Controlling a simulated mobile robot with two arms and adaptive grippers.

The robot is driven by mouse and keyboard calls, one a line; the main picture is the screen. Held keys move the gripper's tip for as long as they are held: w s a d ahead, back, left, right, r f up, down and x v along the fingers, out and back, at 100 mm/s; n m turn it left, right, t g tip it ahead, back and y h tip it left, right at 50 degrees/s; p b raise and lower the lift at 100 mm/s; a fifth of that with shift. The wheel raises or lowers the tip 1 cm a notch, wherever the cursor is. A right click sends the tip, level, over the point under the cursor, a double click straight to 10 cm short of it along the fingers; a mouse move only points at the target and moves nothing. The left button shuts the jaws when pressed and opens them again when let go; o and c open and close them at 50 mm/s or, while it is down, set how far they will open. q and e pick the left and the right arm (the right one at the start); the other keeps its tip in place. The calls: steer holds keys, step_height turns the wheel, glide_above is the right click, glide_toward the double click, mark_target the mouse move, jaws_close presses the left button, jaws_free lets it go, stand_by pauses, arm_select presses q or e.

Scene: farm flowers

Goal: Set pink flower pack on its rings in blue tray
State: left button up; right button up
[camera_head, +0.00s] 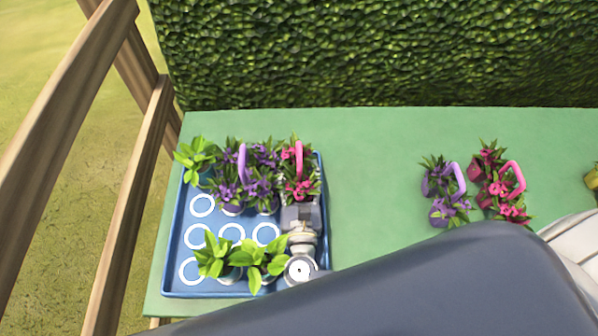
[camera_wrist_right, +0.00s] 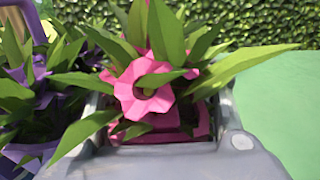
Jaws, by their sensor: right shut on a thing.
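The pink flower pack (camera_head: 299,172), with its pink handle, is at the back right of the blue tray (camera_head: 183,280). My right gripper (camera_head: 301,205) reaches it from the front and is shut on it. In the right wrist view, the pink flower pack (camera_wrist_right: 150,95) sits between the grey fingers of my right gripper (camera_wrist_right: 150,142). The pack and gripper hide the rings below, so I cannot tell whether the pots rest on them. My left gripper is not in view.
Purple flowers (camera_head: 250,180) with a purple handle stand just left of the pink pack. Green plants stand at the tray's back left (camera_head: 194,156) and front (camera_head: 216,257). White rings (camera_head: 203,205) show bare at left and middle. Another purple pack (camera_head: 442,190) and pink pack (camera_head: 497,183) stand on the green table (camera_head: 375,150).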

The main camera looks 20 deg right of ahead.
steer(key=shift+f, duration=0.2)
steer(key=shift+s, duration=0.1)
steer(key=o, duration=1)
steer(key=shift+f, duration=0.1)
